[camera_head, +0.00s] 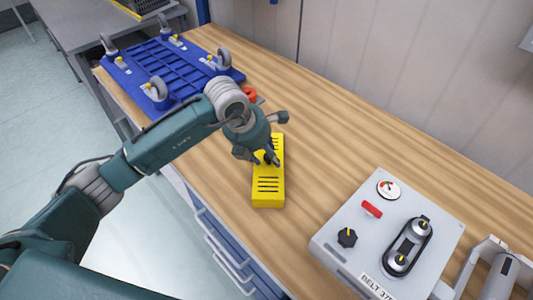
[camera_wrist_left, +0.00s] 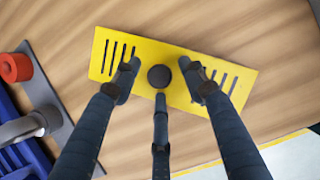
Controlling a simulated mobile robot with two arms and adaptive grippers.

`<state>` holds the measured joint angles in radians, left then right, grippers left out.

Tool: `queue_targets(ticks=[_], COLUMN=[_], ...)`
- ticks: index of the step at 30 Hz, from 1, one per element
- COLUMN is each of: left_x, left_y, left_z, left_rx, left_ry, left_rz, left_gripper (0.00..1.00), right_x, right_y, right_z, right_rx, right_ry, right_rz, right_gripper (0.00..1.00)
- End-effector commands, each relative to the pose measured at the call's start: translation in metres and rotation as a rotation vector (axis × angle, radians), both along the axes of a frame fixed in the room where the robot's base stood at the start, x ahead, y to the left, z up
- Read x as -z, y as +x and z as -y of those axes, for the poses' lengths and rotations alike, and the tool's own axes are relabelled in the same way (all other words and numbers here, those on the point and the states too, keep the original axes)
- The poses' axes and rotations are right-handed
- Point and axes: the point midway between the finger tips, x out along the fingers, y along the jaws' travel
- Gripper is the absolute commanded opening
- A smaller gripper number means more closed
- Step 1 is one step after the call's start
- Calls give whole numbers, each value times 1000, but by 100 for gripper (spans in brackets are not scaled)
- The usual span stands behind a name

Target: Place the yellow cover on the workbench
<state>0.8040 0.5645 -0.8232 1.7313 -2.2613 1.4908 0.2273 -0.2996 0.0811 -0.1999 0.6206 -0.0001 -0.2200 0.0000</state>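The yellow cover (camera_head: 268,192) is a slotted rectangular piece with a black round knob in its middle. It appears to lie flat on the wooden workbench (camera_head: 330,150); it also shows in the left wrist view (camera_wrist_left: 140,64). My left gripper (camera_head: 266,158) is over the cover's middle. In the left wrist view its three fingers (camera_wrist_left: 159,78) are spread around the black knob, with gaps between the fingertips and the knob. It looks open and holds nothing. My right gripper is not in view.
A grey control box labelled BELT (camera_head: 360,235) with a belt on two pulleys stands to the right. A blue wheeled dolly (camera_head: 165,68) lies at the far left end. A red round object (camera_head: 250,95) is beyond my gripper. Bare wood lies between cover and box.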

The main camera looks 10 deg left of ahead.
Motion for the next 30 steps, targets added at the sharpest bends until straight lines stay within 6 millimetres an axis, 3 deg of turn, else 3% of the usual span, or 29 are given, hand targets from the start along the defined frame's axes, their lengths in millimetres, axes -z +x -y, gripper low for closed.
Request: queue_targets(ticks=[8,21,30], left_x=[-7,-86,-112], left_y=[-1,-28,-38], left_z=[-1,-21,-27], left_rx=[0,1,0], left_ry=[-1,0,-1], left_rz=[3,6,1], left_gripper=[42,42,42], right_x=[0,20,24], right_y=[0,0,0], right_z=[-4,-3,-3], right_rx=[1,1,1], right_ry=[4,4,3], right_rz=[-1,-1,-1], right_gripper=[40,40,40])
